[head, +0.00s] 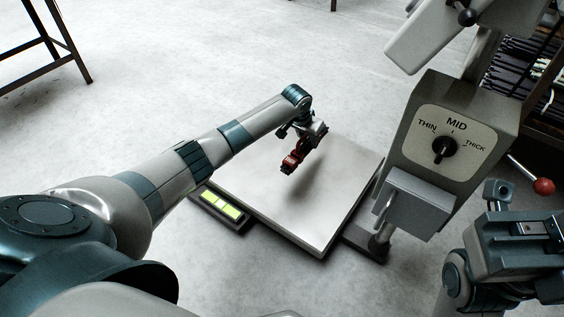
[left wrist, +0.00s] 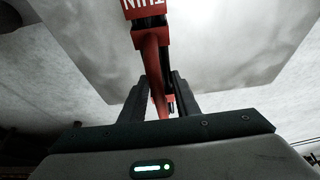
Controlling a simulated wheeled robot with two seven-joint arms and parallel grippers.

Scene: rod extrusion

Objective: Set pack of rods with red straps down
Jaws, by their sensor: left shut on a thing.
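The pack of rods with red straps (head: 292,162) is in my left gripper (head: 308,136). It shows small, red and dark, hanging below the fingers over the grey square platform (head: 260,185). A shadow lies on the platform beside it, and it looks held above the surface, though the gap is hard to judge. In the left wrist view, the red part of the pack (left wrist: 152,60) runs between the two dark fingers. A red label with white upside-down letters like "THIN" is at the top. Part of my right arm shows at the lower right; its fingers cannot be made out.
A dark unit with a lit green-yellow display (head: 222,204) sits at the platform's left edge. A grey machine with a THIN, MID, THICK dial (head: 444,150) stands close on the right. A red-knobbed lever (head: 543,186) and a rack (head: 530,75) are farther right.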

